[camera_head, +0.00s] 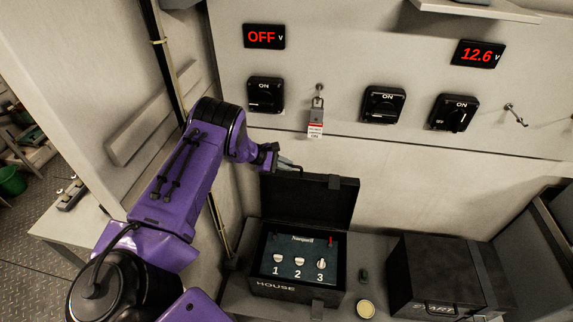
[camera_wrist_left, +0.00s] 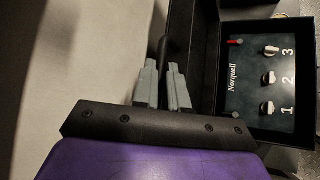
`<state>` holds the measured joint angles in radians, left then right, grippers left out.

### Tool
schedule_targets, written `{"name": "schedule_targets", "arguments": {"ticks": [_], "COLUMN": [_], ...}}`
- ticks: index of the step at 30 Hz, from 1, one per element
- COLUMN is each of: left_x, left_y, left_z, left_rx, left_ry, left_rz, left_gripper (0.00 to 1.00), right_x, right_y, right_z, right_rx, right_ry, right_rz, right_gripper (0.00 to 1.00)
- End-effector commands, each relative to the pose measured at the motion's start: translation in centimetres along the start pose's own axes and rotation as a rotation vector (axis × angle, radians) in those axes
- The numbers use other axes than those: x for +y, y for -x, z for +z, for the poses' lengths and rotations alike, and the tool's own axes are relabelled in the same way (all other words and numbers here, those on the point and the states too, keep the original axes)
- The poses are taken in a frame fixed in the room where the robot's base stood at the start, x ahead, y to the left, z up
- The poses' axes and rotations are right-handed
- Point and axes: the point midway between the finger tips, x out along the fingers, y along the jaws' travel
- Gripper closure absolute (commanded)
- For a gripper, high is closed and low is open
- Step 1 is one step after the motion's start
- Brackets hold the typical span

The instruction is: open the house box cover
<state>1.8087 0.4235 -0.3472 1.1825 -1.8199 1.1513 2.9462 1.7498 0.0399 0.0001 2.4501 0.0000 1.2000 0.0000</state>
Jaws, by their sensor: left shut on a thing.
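The black house box (camera_head: 298,297), lettered HOUSE, stands on the bench. Its black cover (camera_head: 310,201) stands raised at the back of the box. The inside panel shows, with three white knobs numbered 1 to 3; it also shows in the left wrist view (camera_wrist_left: 258,90). My left gripper (camera_head: 287,164) is at the cover's upper left edge. In the left wrist view its grey fingers (camera_wrist_left: 163,88) are shut on a dark bar at the cover, which looks like its handle. My right gripper is not in view.
A closed black box (camera_head: 428,262) stands on the bench to the right. A round yellowish lid (camera_head: 365,308) and a small green item (camera_head: 363,275) lie between the boxes. The wall behind carries black switches (camera_head: 383,104) and a hanging padlock with tag (camera_head: 316,116).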

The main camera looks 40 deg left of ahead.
Motion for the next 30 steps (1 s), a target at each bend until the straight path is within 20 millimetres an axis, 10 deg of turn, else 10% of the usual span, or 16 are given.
{"name": "schedule_targets", "arguments": {"ticks": [5, 8, 17, 30], "left_x": [-0.4, -0.4, -0.2, -0.2], "left_y": [0.0, 0.0, 0.3, 7.2], "left_z": [-0.3, -0.3, -0.2, -0.4], "left_rx": [0.004, 0.003, 0.002, 0.002], "left_ry": [0.006, 0.006, 0.004, 0.006], "left_rz": [-0.006, -0.004, 0.000, -0.001], "left_gripper": [1.00, 0.62, 0.62, 0.62], "right_x": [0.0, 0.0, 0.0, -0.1], "right_y": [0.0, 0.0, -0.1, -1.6], "right_z": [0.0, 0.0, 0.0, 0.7], "right_rx": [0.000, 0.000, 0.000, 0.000], "right_ry": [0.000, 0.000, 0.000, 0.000], "right_rz": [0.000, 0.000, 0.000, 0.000], "right_gripper": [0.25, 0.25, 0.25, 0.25]}}
